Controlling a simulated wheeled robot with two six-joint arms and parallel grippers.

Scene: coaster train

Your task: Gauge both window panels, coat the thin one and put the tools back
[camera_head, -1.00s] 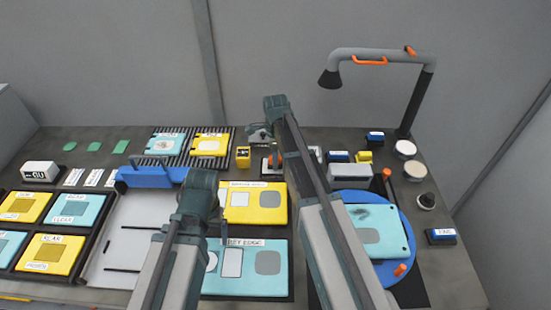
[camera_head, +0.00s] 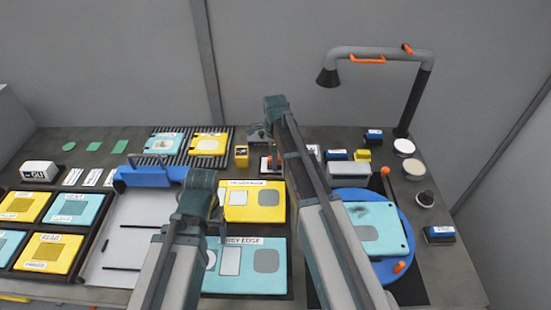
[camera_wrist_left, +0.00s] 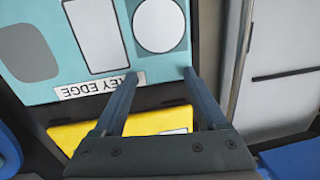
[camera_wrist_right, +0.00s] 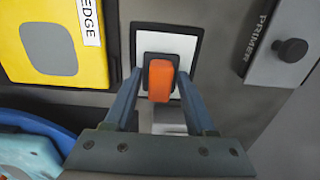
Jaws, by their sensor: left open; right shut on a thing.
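My right gripper (camera_wrist_right: 160,76) is shut on an orange-topped tool (camera_wrist_right: 161,80) over a white pad with a dark frame (camera_wrist_right: 168,38). I cannot tell whether the tool touches the pad. My left gripper (camera_wrist_left: 160,75) is open and empty above the cyan board (camera_wrist_left: 70,78) labelled "KEY EDGE". A yellow board (camera_head: 265,200) lies behind that board. A cyan panel (camera_head: 384,238) with a dark smudge lies on the blue turntable (camera_head: 408,262), partly behind my right arm. A smaller cyan panel (camera_head: 160,150) and yellow panel (camera_head: 210,152) lie on the ribbed rack at the back.
The primer block (camera_wrist_right: 283,50) has a black knob. A grey lamp-like arm (camera_head: 420,95) stands at the back right. Pots, small blocks and a blue-grey block (camera_head: 439,234) are on the right. A blue bar (camera_head: 150,178) crosses the white board (camera_head: 125,215); framed tiles (camera_head: 45,252) are left.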

